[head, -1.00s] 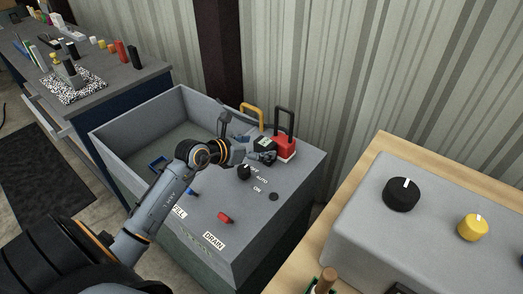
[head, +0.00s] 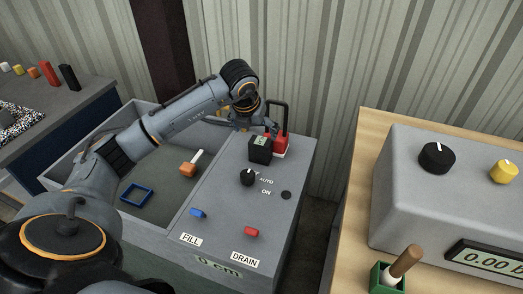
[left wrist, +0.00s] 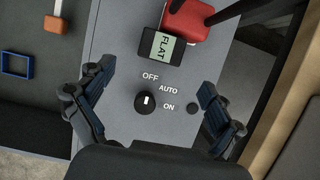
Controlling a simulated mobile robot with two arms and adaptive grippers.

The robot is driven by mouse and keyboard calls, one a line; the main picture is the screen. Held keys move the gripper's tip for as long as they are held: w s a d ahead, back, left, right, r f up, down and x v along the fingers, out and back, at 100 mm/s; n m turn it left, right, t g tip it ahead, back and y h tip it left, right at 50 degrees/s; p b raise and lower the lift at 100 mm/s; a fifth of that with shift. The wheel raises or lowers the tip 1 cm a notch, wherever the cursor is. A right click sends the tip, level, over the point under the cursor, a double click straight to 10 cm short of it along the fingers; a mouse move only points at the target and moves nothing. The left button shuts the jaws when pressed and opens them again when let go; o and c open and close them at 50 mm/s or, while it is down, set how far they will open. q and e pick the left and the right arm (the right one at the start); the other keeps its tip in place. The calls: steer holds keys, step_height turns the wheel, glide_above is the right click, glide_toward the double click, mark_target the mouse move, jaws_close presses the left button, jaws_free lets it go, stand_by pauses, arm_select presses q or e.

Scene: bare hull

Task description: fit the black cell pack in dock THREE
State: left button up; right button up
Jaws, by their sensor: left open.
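A black box with a small display reading FLAT (head: 260,150) stands on the grey tank top; it also shows in the left wrist view (left wrist: 161,48). I cannot tell whether it is the black cell pack. A red block with a tall black handle (head: 281,143) is right behind it, and it shows in the left wrist view too (left wrist: 184,19). My left gripper (head: 256,124) is over the box, pointing down. In the left wrist view its fingers (left wrist: 150,88) are spread and empty, either side of the black knob. No dock marked THREE is in view. My right gripper is not in view.
The tank basin holds a blue frame (head: 136,195) and an orange block with a white handle (head: 190,167). Blue FILL (head: 197,212) and red DRAIN (head: 251,231) switches sit in front. A grey console (head: 440,215) stands on the right bench. A black block (head: 69,77) stands far left.

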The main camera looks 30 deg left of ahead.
mark_target(259, 143)
arm_select(q)
steer(key=x, duration=0.5)
steer(key=shift+w+a+f, duration=0.15)
steer(key=shift+f, duration=0.2)
steer(key=shift+w+f+p, duration=0.2)
steer(key=shift+f+p, duration=0.3)
steer(key=p+x, duration=0.1)
steer(key=x, duration=0.2)
steer(key=shift+w+f, duration=0.1)
steer(key=shift+f, duration=0.2)
steer(key=shift+w+f, duration=0.2)
steer(key=shift+f, duration=0.2)
steer(key=shift+c, duration=0.3)
steer(key=c, duration=1.4)
steer(key=shift+r, duration=0.1)
steer(key=shift+c, duration=1.2)
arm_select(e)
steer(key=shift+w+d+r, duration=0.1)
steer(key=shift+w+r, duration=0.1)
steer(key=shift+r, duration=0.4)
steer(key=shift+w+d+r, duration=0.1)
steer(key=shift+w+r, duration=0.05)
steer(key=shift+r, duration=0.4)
